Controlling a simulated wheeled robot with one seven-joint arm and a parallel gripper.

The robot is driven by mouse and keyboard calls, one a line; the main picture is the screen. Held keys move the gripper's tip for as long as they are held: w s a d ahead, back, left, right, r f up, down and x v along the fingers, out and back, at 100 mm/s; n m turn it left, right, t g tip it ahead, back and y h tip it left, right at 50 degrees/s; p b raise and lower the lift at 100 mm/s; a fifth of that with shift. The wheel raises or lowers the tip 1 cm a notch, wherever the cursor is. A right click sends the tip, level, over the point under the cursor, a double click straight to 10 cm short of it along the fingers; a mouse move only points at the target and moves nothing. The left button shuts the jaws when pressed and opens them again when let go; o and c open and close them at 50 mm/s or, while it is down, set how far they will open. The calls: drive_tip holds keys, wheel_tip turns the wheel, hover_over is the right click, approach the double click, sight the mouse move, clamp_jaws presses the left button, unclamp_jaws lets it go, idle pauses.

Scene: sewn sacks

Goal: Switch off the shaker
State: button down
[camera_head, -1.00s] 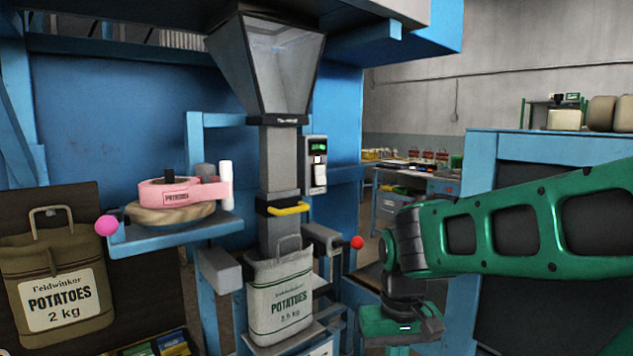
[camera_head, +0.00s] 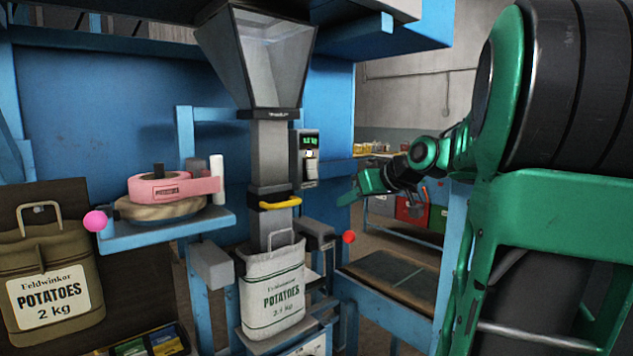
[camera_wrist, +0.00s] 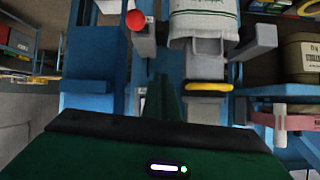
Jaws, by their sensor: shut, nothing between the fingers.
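A small grey control box (camera_head: 308,158) with a lit green display is mounted beside the filling chute (camera_head: 270,155) in the head view. A pale switch-like part shows below the display; its position is too small to tell. I see no label naming the shaker. My gripper (camera_head: 347,198) is shut and empty, to the right of the box and slightly lower, apart from it in the picture. In the wrist view its dark green fingers (camera_wrist: 166,100) point towards the chute and sack. I cannot make out the control box there.
A white potato sack (camera_head: 273,290) hangs under the chute below a yellow handle (camera_head: 280,203). A red ball knob (camera_head: 348,237) sticks out right of the sack. A shelf (camera_head: 165,232) holds a pink tape dispenser (camera_head: 172,187). A brown sack (camera_head: 45,275) stands left.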

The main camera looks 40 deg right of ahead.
wheel_tip(320, 180, up, 8)
drive_tip(key=w+d+n+t, duration=0.1)
drive_tip(key=d+t, duration=0.1)
drive_tip(key=d, duration=0.1)
drive_tip(key=shift+f+n+t+y, duration=0.25)
drive_tip(key=shift+n+t+y, duration=0.05)
